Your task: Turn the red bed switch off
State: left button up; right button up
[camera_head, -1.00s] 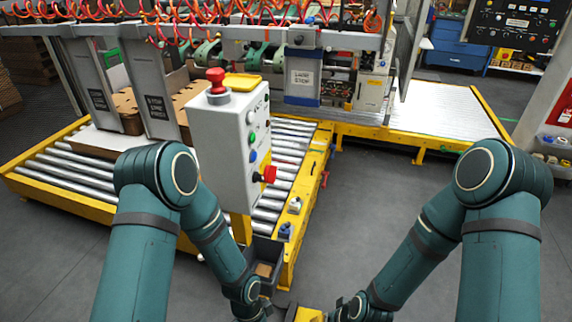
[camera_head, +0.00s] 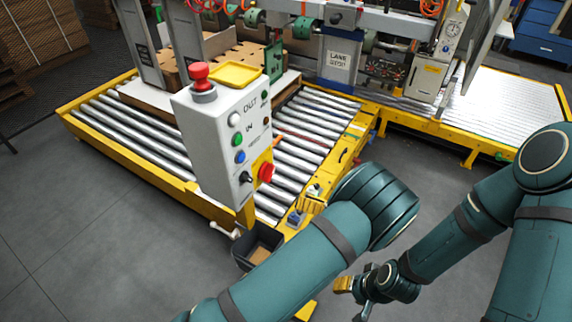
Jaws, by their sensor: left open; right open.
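The red bed switch (camera_head: 265,172) is a red rotary knob on a yellow plate, low on the side of the white control box (camera_head: 205,140). It is seen at an angle, so its setting is hard to read. My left gripper (camera_head: 312,203) shows only as a small yellow part past my left elbow, right of and below the switch; the rest is hidden behind that arm. It is open and apart from the switch. My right gripper (camera_head: 354,287) is low in the middle, open and empty, well away from the box.
A red mushroom button (camera_head: 201,76) and a yellow tray (camera_head: 236,74) are on top of the box. Coloured buttons and a black selector (camera_head: 246,178) sit beside the switch. A roller conveyor (camera_head: 150,140) runs behind. A dark bin (camera_head: 258,243) hangs below. Floor left is clear.

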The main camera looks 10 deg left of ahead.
aim_at(272, 174)
pick_arm(q)
jog(key=shift+m+t+y, duration=0.3)
jog(key=shift+t+y, duration=0.2)
jog(key=shift+t, duration=0.1)
jog(key=x, duration=0.4)
jog(key=w+r+x, duration=0.1)
jog(key=x, duration=0.3)
jog(key=r+x, duration=0.1)
jog(key=x, duration=0.3)
jog(key=shift+w+d+r, duration=0.15)
jog(key=shift+w+d, duration=0.1)
jog(key=shift+w, duration=0.15)
grip_shut()
